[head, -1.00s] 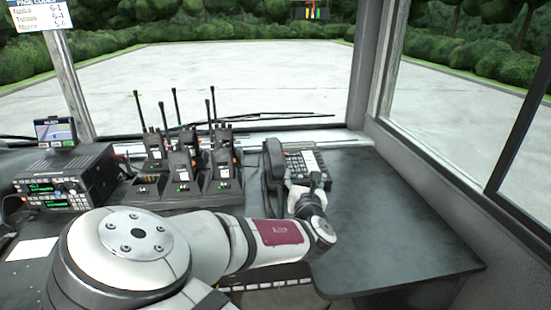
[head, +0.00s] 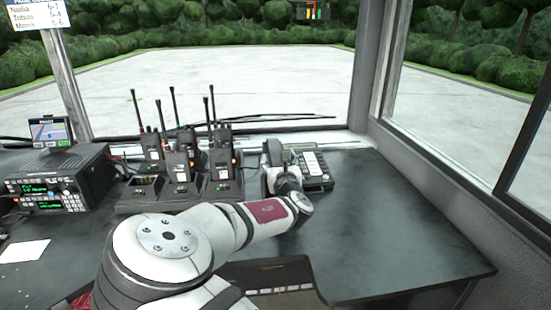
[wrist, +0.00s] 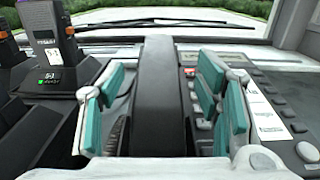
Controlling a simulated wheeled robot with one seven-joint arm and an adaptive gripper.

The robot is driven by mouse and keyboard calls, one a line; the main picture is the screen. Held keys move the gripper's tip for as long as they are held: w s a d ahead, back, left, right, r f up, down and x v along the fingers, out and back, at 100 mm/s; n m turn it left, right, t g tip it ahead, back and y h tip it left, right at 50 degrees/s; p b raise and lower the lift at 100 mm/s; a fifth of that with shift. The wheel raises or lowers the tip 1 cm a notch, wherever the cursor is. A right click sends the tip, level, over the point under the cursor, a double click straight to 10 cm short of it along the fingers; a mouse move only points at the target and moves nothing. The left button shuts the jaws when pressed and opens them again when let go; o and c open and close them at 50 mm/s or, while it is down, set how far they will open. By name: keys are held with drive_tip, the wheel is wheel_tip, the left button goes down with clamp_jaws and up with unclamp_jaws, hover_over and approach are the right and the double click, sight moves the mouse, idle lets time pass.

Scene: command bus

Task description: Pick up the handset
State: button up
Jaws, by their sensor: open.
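The black handset (wrist: 158,100) lies on the left side of a desk phone (wrist: 272,115) with rows of grey buttons. In the head view only the far part of the handset (head: 273,151) shows, because my arm covers the rest. My gripper (wrist: 163,78) is open, its teal-padded fingers on either side of the handset. Gaps show between both pads and the handset, so I see no grip. In the head view my gripper (head: 284,180) is over the phone.
Several radios stand in a charger (head: 222,187) left of the phone, close to my gripper's left side. A radio console (head: 50,190) is farther left. The desk (head: 400,215) to the right is clear. The windshield is behind.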

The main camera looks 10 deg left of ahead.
sight(276, 153)
drive_tip(key=x, duration=0.4)
drive_tip(key=shift+w+a+b, duration=0.1)
drive_tip(key=shift+w+b, duration=0.05)
drive_tip(key=shift+b, duration=0.2)
drive_tip(key=shift+r, duration=0.1)
drive_tip(key=c, duration=1.4)
